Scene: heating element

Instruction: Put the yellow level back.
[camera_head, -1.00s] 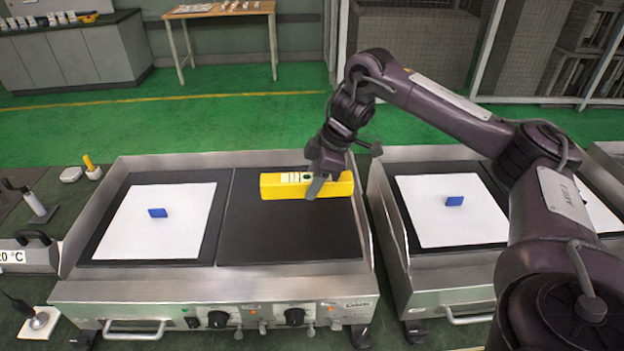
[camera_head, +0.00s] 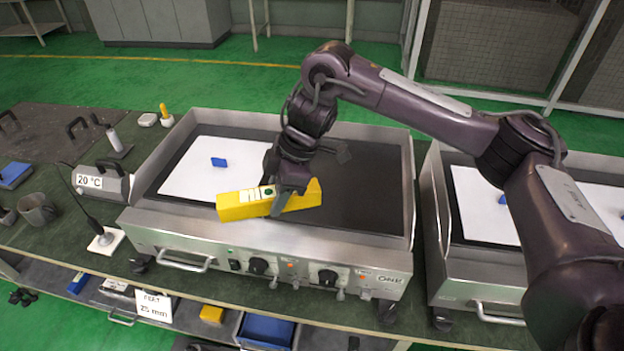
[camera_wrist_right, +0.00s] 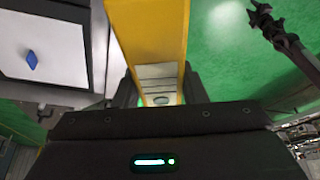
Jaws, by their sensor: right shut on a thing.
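The yellow level (camera_head: 238,205) is a long yellow bar with a pale label and a small vial on top. My right gripper (camera_head: 280,200) is shut on it near its middle and holds it over the front part of the griddle (camera_head: 365,190). The level slants slightly, its left end lower in the head view. In the right wrist view the level (camera_wrist_right: 152,35) runs away from the gripper (camera_wrist_right: 160,100) between the fingers. The gap between level and griddle is hard to judge. My left gripper is not in view.
A white sheet (camera_head: 200,178) with a blue piece (camera_head: 219,162) lies on the griddle's left half. Left on the bench are a 20 °C display (camera_head: 90,182), a mug (camera_head: 37,208) and a probe stand (camera_head: 104,241). Below, a shelf holds a blue bin (camera_head: 266,330) and a yellow block (camera_head: 212,314).

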